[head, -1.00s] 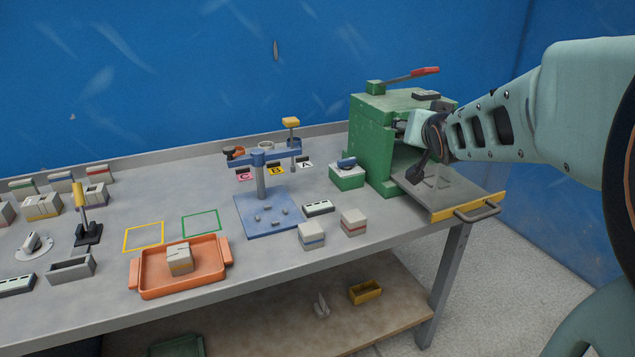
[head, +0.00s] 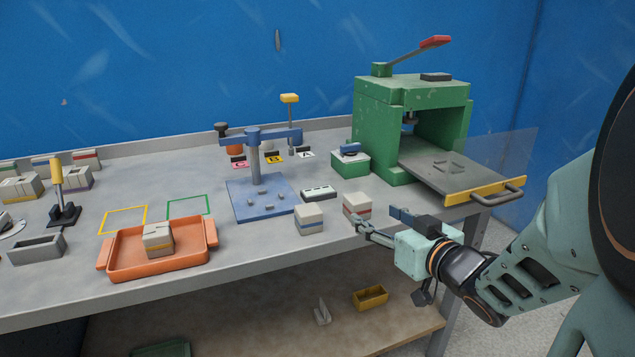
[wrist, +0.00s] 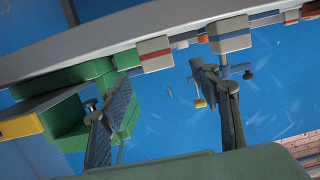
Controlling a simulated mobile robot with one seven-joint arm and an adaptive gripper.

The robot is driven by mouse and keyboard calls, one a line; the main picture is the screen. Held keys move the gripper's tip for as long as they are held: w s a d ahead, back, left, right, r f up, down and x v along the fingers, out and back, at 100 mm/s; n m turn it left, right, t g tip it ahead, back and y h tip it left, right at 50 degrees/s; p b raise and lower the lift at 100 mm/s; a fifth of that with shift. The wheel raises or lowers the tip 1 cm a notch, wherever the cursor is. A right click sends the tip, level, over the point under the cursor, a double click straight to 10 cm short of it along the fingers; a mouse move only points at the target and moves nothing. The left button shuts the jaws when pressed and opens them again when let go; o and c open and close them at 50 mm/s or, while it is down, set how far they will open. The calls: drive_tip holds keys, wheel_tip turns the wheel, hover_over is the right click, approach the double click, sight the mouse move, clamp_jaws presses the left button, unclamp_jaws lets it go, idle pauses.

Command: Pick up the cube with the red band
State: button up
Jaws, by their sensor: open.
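The cube with the red band (head: 356,203) is pale grey. It stands near the table's front edge, right of a similar cube with a blue band (head: 309,218). In the wrist view the red-banded cube (wrist: 156,54) shows beyond the fingers, towards the left finger's side, and the blue-banded cube (wrist: 230,35) is to its right. My gripper (head: 376,216) is open and empty. It is at the table's front edge, just right of the red-banded cube, and one fingertip overlaps the cube's lower part in the head view. I cannot tell whether they touch.
The green press (head: 412,95) stands at the right, with its yellow-fronted tray (head: 440,172) drawn out and a clear panel beside it. A blue stand (head: 258,197), a grey slotted block (head: 318,192) and a small green box (head: 350,163) are behind the cubes. An orange tray (head: 112,272) is left.

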sight(363, 209)
drive_tip(key=p+x, duration=0.2)
drive_tip(key=p, duration=0.4)
drive_tip(key=shift+r, duration=0.15)
drive_tip(key=shift+w+a+f, duration=0.15)
drive_tip(key=shift+w+f, duration=0.1)
drive_tip(key=shift+w, duration=0.25)
drive_tip(key=shift+w+a+f, duration=0.15)
drive_tip(key=shift+w+f, duration=0.1)
drive_tip(key=shift+w, duration=0.25)
drive_tip(key=shift+b+x, duration=0.75)
drive_tip(key=shift+x, duration=2.2)
drive_tip(key=shift+d+f, duration=0.15)
drive_tip(key=shift+c, duration=0.3)
drive_tip(key=c, duration=1.3)
